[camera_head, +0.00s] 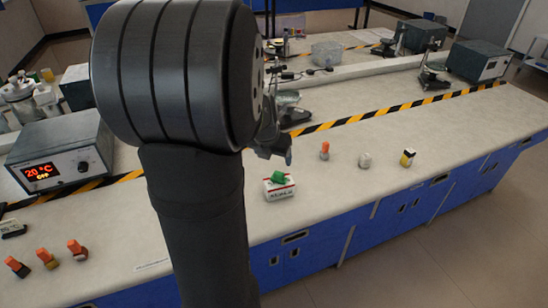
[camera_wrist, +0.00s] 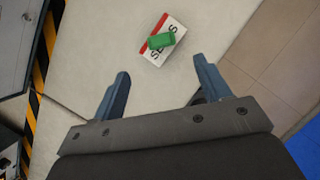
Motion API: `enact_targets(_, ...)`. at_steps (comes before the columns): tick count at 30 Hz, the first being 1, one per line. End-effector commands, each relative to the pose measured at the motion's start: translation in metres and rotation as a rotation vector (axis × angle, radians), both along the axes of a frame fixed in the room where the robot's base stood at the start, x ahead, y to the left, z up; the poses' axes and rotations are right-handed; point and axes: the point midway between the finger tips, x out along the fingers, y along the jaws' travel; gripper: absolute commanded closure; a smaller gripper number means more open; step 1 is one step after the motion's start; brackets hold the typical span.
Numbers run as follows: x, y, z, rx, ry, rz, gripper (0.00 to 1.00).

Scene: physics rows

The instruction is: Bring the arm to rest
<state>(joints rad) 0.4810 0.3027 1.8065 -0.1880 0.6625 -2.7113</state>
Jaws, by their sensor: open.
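My gripper (camera_wrist: 160,85) is open, with two blue-grey fingers spread apart and nothing between them in the wrist view. In the head view my gripper (camera_head: 288,158) shows only in part behind my dark arm, above the bench. A white box with a red stripe and black lettering (camera_wrist: 177,56) lies on the bench ahead of the fingertips. A small green object (camera_wrist: 162,41) rests on top of the box. The box (camera_head: 279,193) and the green object (camera_head: 279,177) also show in the head view, at the bench's front edge, apart from my gripper.
Several small orange-topped items (camera_head: 77,250) stand at the front left. An orange piece (camera_head: 325,150), a white one (camera_head: 364,160) and a yellow-and-black one (camera_head: 407,158) stand right of the box. A heater unit (camera_head: 62,160) reads 20 °C. Striped tape (camera_head: 400,107) crosses the bench (camera_head: 350,205).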

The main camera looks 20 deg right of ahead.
Motion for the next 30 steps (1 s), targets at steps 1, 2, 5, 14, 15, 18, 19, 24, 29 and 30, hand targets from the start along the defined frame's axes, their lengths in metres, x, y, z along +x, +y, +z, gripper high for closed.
enact_targets(1, 0.000, 0.000, 0.000, 0.000, 0.000, 0.000, 0.30)
enact_targets(2, 0.000, 0.000, 0.000, 0.000, 0.000, 0.000, 0.30)
enact_targets(5, 0.000, 0.000, 0.000, 0.000, 0.000, 0.000, 0.30)
enact_targets(14, 0.007, -0.007, -0.024, 0.002, 0.003, -0.001, 0.30)
enact_targets(15, 0.008, -0.008, -0.029, 0.002, 0.003, -0.001, 0.30)
enact_targets(18, 0.013, -0.013, -0.045, 0.002, 0.003, -0.001, 0.30)
enact_targets(19, 0.014, -0.014, -0.049, 0.002, 0.003, -0.001, 0.30)
enact_targets(24, 0.021, -0.022, -0.074, 0.002, 0.004, -0.001, 0.30)
enact_targets(29, 0.027, -0.028, -0.095, 0.001, 0.002, -0.001, 0.30)
enact_targets(30, 0.029, -0.029, -0.099, 0.002, 0.003, -0.001, 0.30)
